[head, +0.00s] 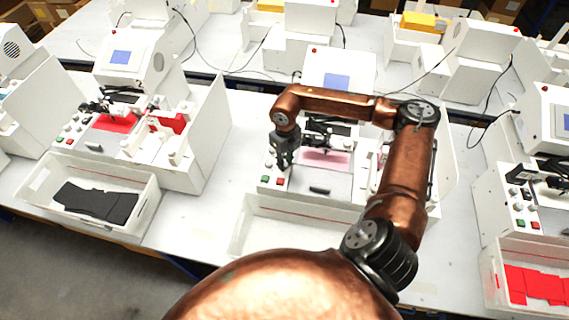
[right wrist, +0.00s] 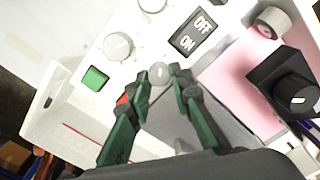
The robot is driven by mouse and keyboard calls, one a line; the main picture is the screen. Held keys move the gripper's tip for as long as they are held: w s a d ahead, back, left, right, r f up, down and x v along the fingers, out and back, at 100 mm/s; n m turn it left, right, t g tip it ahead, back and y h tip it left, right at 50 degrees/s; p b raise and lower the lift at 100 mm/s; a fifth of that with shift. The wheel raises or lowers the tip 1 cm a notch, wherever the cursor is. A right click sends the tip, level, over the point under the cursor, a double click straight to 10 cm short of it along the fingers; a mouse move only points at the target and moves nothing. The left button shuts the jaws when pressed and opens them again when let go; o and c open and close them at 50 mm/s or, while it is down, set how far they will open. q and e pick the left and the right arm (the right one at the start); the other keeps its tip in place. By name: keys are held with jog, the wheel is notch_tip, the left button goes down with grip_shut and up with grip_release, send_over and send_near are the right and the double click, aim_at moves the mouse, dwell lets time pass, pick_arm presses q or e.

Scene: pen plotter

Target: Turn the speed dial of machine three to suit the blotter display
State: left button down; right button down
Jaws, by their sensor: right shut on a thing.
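My right gripper (head: 284,165) reaches down onto the control panel of the middle machine (head: 330,185). In the right wrist view my right gripper (right wrist: 162,76) has its fingertips on both sides of a small grey dial (right wrist: 159,72) and is shut on it. A larger white dial (right wrist: 118,46) sits apart from the fingers on the same panel. The middle machine's display (head: 337,82) is a plain blue patch with no readable text. I cannot read any machine number or dial label. My left gripper is not in view.
A green button (right wrist: 95,79) and a red button (right wrist: 124,99), partly behind a finger, are close to the gripper. An ON/OFF switch (right wrist: 193,35) and a black knob (right wrist: 290,85) are nearby. Other machines stand at left (head: 200,140) and right (head: 497,225).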

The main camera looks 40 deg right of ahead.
aim_at(286, 164)
jog(key=n+b, duration=0.2)
jog(key=n, duration=0.2)
jog(key=shift+d+f, duration=0.1)
jog(key=shift+n+b, duration=0.75)
jog(key=shift+n, duration=0.65)
jog(key=c, duration=1.7)
grip_release()
jog(key=shift+c, duration=0.2)
jog(key=shift+r, duration=0.25)
notch_tip(286, 164, up, 12)
jog(key=shift+f, duration=0.15)
